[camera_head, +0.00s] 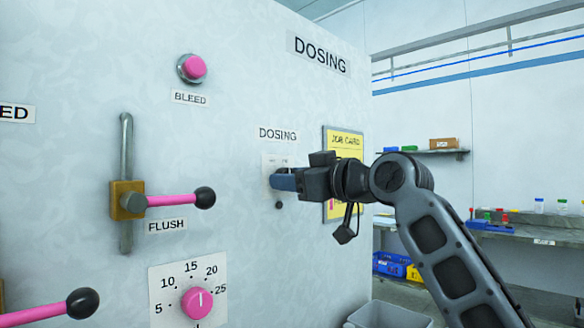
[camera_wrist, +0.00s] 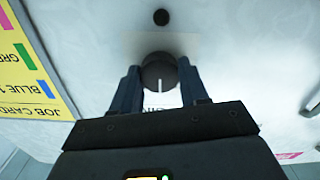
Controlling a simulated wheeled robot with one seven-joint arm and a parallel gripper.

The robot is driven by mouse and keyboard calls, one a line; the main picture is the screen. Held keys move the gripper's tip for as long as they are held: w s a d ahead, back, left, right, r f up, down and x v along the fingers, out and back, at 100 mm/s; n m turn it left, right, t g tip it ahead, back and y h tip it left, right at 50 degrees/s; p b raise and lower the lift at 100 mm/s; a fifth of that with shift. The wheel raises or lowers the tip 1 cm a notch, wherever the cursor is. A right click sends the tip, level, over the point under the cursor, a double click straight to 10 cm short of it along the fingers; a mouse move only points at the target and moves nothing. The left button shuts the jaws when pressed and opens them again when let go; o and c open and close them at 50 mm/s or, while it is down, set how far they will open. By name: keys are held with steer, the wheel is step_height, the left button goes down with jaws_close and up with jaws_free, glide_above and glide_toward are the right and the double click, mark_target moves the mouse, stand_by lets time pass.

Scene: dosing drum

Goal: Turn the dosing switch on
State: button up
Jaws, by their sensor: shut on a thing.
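The dosing switch (camera_wrist: 158,72) is a round dark knob with a white pointer line, on a pale plate on the panel. In the wrist view the line points down, toward my gripper's body. My gripper (camera_head: 276,181) is at the panel under the small DOSING label (camera_head: 277,134), with its blue-grey fingers shut on the knob, one on each side. In the head view the fingers hide the knob. Lettering on the plate (camera_head: 268,160) is partly hidden and too small to read. A small dark round spot (camera_wrist: 161,17) is on the panel beside the switch.
A yellow job card (camera_head: 345,144) hangs right of the switch, close behind my gripper. A pink BLEED button (camera_head: 193,68), a pink FLUSH lever (camera_head: 170,200) and a pink dial (camera_head: 197,303) are to the left. Shelves (camera_head: 424,153) stand farther right.

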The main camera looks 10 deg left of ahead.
steer(key=shift+m+p, duration=2.35)
steer(key=shift+m, duration=0.85)
steer(key=o, duration=1.1)
steer(key=shift+c, duration=0.2)
steer(key=b+v, duration=0.1)
steer(key=v, duration=0.6)
steer(key=shift+s+d, duration=0.2)
steer(key=shift+d, duration=0.15)
